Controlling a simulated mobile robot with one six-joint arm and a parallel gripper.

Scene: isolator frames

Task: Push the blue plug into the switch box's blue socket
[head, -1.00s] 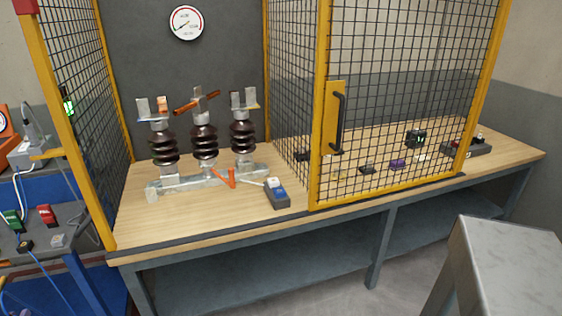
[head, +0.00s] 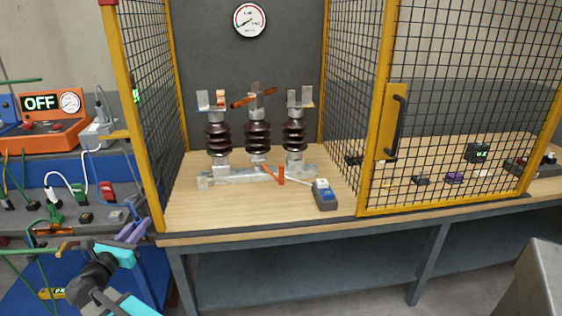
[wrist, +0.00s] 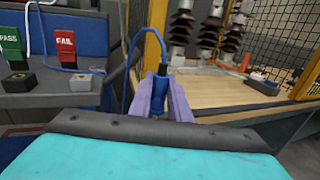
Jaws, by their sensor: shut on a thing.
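My gripper (wrist: 158,103) has purple fingers, shut on the blue plug (wrist: 157,88). A blue cable loops up from the plug in the wrist view. In the head view, my gripper (head: 133,231) is at the lower left, left of the bench's front corner; the plug is too small to make out there. A small dark grey box with a blue and a white part on top, seemingly the switch box (head: 325,203), lies on the bench right of the insulators. It also shows in the wrist view (wrist: 265,88), right of and beyond the plug. Its socket opening cannot be made out.
A yellow mesh cage post (head: 140,130) stands between my gripper and the box. The mesh door (head: 397,125) is right of the box. Insulators (head: 257,138) and an orange piece (head: 281,174) stand behind it. A side bench (head: 90,215) with cables is at left.

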